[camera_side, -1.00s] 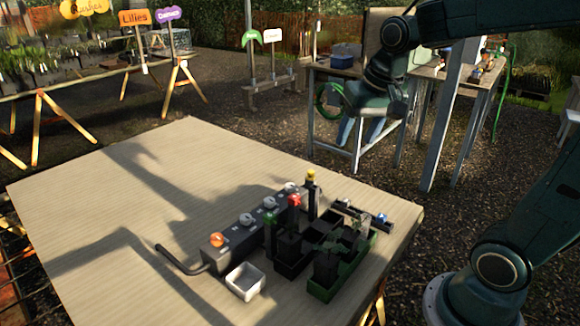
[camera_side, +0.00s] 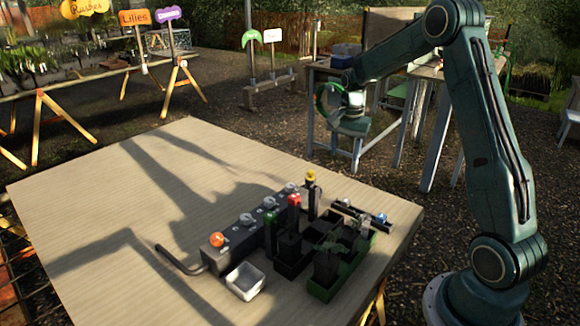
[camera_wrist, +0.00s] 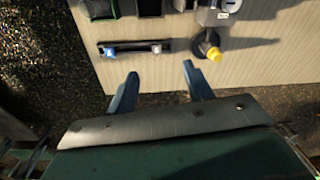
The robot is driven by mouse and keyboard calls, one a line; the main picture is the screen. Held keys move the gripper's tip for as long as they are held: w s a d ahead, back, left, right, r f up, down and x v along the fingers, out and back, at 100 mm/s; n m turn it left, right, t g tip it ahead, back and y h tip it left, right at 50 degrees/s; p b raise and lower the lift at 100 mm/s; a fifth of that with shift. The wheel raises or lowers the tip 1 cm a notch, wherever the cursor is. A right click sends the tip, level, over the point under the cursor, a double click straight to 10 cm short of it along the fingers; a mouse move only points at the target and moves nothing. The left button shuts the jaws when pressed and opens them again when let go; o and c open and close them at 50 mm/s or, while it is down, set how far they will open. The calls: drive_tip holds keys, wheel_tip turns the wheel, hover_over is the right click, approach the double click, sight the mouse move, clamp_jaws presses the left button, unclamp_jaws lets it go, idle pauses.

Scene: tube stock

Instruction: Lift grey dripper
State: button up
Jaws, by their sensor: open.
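A small light-grey piece (camera_wrist: 156,47), likely the grey dripper, sits at one end of a narrow black rail (camera_wrist: 132,49) in the wrist view. A blue piece (camera_wrist: 109,52) sits at the rail's other end. The side view shows the rail on the table's right part, with the blue piece (camera_side: 381,217) at its near end. My gripper (camera_wrist: 160,69) is open and empty, its two blue fingers apart on the near side of the rail and not touching it. In the side view its fingers are hard to make out.
A black post with a yellow cap (camera_side: 311,177) stands close to the rail. The table's left half (camera_side: 110,210) is clear.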

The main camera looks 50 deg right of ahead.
drive_tip(key=m, duration=0.2)
hover_over(346, 200)
wheel_tip(346, 200, down, 6)
drive_tip(key=shift+f+g, duration=0.15)
drive_tip(key=shift+g, duration=0.15)
drive_tip(key=shift+f, duration=0.1)
drive_tip(key=shift+f, duration=4.15)
drive_tip(key=shift+f, duration=2.6)
drive_tip(key=c, duration=1.1)
